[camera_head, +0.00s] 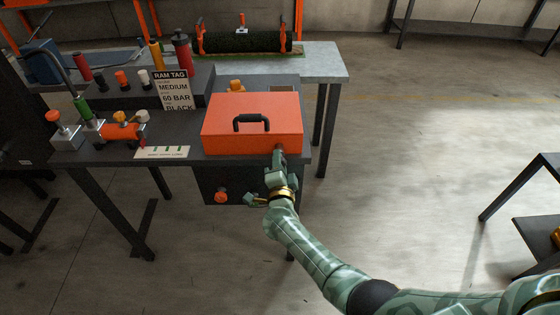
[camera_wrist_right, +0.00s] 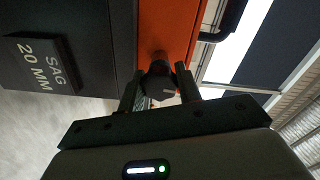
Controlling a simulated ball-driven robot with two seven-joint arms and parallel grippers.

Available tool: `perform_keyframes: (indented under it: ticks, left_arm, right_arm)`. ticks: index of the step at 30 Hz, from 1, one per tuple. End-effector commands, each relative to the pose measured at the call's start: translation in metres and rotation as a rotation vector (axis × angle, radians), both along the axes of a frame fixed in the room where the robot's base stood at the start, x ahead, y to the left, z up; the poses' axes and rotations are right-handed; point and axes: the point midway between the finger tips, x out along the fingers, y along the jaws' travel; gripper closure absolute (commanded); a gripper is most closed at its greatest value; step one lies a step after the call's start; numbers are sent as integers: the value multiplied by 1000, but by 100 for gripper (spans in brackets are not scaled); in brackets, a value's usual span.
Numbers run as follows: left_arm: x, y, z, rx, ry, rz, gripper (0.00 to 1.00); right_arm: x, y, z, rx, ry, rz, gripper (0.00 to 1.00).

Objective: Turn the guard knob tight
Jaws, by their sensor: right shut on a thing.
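The orange guard (camera_head: 252,122), a box-shaped cover with a black handle on top, sits at the right end of the dark bench. My right gripper (camera_head: 280,152) reaches up to the guard's lower right front corner. In the right wrist view the gripper (camera_wrist_right: 158,85) is shut on a dark knob (camera_wrist_right: 158,72), which stands out from the orange guard face (camera_wrist_right: 167,30). In the head view the fingers mostly hide the knob. I cannot tell how far it is turned. My left gripper is not in view.
A plate reading "SAG 20 MM" (camera_wrist_right: 42,62) is beside the guard in the wrist view. The bench's left side holds a RAM TAG card (camera_head: 173,90), several coloured knobs and an orange cylinder (camera_head: 122,132). Open floor (camera_head: 400,150) lies to the right.

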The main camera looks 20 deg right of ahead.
Motion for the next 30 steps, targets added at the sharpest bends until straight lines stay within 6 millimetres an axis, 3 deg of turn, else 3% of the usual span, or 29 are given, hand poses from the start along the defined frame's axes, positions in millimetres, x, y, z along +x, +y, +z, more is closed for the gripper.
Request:
perform_keyframes:
  ticks: [9,24,25,27,30]
  left_arm:
    - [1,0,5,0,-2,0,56]
    - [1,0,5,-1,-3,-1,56]
    - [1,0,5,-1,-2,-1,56]
    - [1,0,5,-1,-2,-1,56]
    - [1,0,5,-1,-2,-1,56]
  right_arm:
    - [-1,1,-2,-101,33,2,89]
    - [-1,0,-3,-118,39,1,89]
    - [-1,0,-3,-118,39,1,60]
    - [-1,0,-2,-117,38,2,44]
    - [-1,0,-2,-117,36,1,44]
